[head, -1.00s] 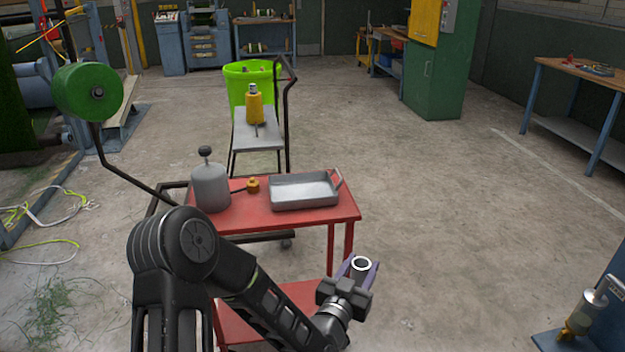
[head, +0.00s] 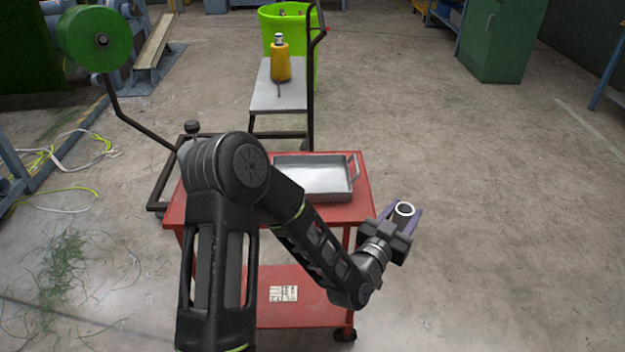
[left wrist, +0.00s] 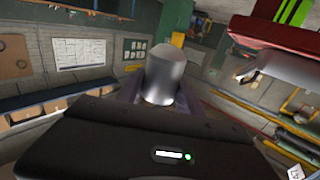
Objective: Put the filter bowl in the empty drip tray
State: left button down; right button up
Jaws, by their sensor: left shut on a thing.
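My left gripper (head: 405,217) is shut on the filter bowl (head: 404,208), a small metal cup with a pale rim and a dark opening at the top. It holds the bowl in the air to the right of the red cart. The bowl also shows as a grey cylinder in the left wrist view (left wrist: 164,76), between the fingers. The drip tray (head: 313,196) is a grey metal pan with a handle at its right end. It lies empty on the red cart's top, left of and beyond the gripper. My right gripper is not in view.
The red cart (head: 348,213) has a lower shelf with a printed label. My left arm hides part of its top. A grey trolley (head: 275,97) bearing a yellow bottle (head: 281,63) stands behind, by a green bin (head: 302,22).

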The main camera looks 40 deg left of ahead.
pick_arm(q)
jog(key=shift+w+a+f+b, duration=0.1)
jog(key=shift+w+a+b, duration=0.1)
jog(key=shift+b, duration=0.3)
jog(key=a+r+n+g+y+b, duration=0.1)
jog(key=a+r+n+y+b, duration=0.2)
jog(key=a+b, duration=0.5)
jog(key=w+a+r+n+g+y+b, duration=0.1)
jog(key=a+r+n+y+b, duration=0.2)
jog(key=a, duration=1.6)
jog(key=r+y+b, duration=0.1)
jog(key=y+b, duration=0.2)
jog(key=b, duration=0.2)
jog(key=shift+w+a+r+b, duration=0.15)
jog(key=shift+r+b, duration=0.2)
jog(key=shift+r, duration=0.05)
notch_tip(320, 180, down, 5)
jog(key=shift+f+b, duration=0.1)
jog(key=shift+b, duration=0.75)
